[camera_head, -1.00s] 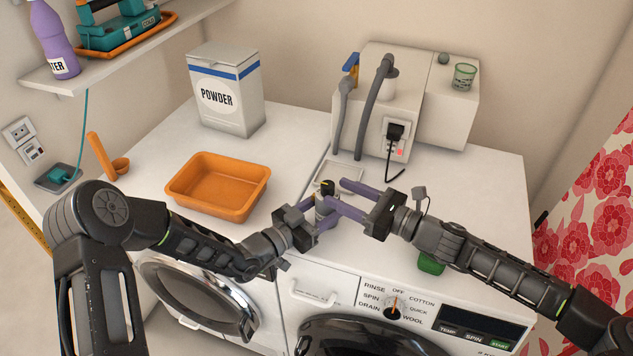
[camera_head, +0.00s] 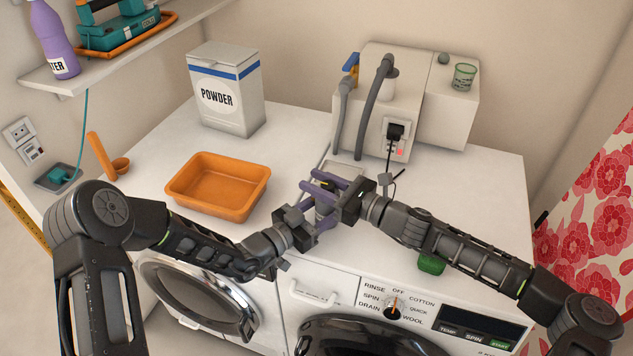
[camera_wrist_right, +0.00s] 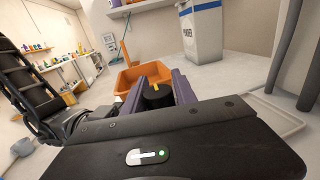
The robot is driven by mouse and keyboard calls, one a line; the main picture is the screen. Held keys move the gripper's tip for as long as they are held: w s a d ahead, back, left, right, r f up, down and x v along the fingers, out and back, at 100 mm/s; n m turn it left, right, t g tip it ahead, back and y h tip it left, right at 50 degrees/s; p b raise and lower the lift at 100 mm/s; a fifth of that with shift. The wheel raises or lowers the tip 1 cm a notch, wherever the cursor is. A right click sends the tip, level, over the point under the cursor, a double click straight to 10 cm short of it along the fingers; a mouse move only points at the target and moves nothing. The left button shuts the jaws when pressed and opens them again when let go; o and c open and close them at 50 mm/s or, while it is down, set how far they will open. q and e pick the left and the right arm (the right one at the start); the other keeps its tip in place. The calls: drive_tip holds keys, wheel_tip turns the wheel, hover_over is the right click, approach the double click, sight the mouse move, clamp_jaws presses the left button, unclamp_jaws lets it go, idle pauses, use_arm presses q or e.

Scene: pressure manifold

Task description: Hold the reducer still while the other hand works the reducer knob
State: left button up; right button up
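The reducer (camera_head: 324,208) is a small grey fitting above the front of the white top, mostly hidden between my grippers. Its dark knob (camera_head: 327,184) carries a yellow mark and also shows in the right wrist view (camera_wrist_right: 157,97). My left gripper (camera_head: 317,218) comes in from the left, with its purple fingers closed around the reducer body below the knob. My right gripper (camera_head: 318,184) comes in from the right, with its purple fingers on both sides of the knob. The knob nearly fills the gap between them; whether both fingers press on it is unclear.
An orange tub (camera_head: 217,212) stands left of the grippers, with a powder box (camera_head: 226,95) behind it. A white unit with grey hoses (camera_head: 375,100) and a black plug (camera_head: 396,130) stands behind. A green object (camera_head: 431,263) lies under my right arm.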

clamp_jaws()
drive_tip(key=shift+s+n+g, duration=0.1)
drive_tip(key=shift+n+g, duration=0.2)
drive_tip(key=shift+g, duration=0.1)
drive_tip(key=n+g, duration=0.2)
drive_tip(key=g, duration=0.2)
drive_tip(key=s+n+g+y, duration=0.1)
drive_tip(key=n+g, duration=0.2)
drive_tip(key=g, duration=0.1)
drive_tip(key=s+n+g+y, duration=0.1)
drive_tip(key=n+g, duration=0.2)
drive_tip(key=g, duration=0.1)
drive_tip(key=shift+s+a+g, duration=0.1)
drive_tip(key=shift+a+g, duration=0.15)
drive_tip(key=shift+g, duration=0.15)
drive_tip(key=shift+o, duration=2.1)
unclamp_jaws()
drive_tip(key=shift+d, duration=0.1)
